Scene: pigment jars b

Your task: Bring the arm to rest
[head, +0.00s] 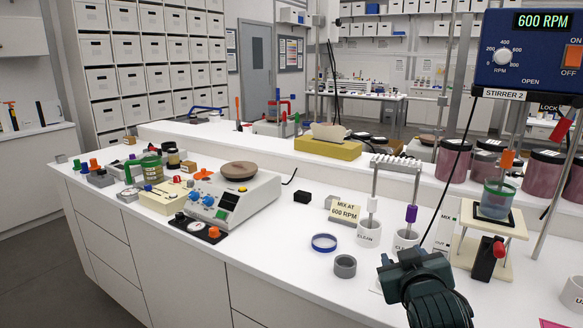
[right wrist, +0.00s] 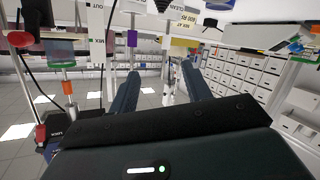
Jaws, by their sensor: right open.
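My right gripper (head: 414,262) is over the front edge of the white bench (head: 290,262), at the lower right of the head view. In the right wrist view, its two dark fingers (right wrist: 160,72) stand apart with nothing held between them. The gripper is in front of the white cups (head: 369,234) marked CLEAN and left of the stirrer's red knob (head: 499,249). It appears clear of them, though its exact height above the bench is hard to tell. My left gripper is not in either view.
A beaker (head: 495,203) stands on the stirrer platform under a control box (head: 520,52) reading 600 RPM. A blue ring (head: 324,243) and grey ring (head: 345,266) lie left of my gripper. Aisle floor (head: 50,270) is clear.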

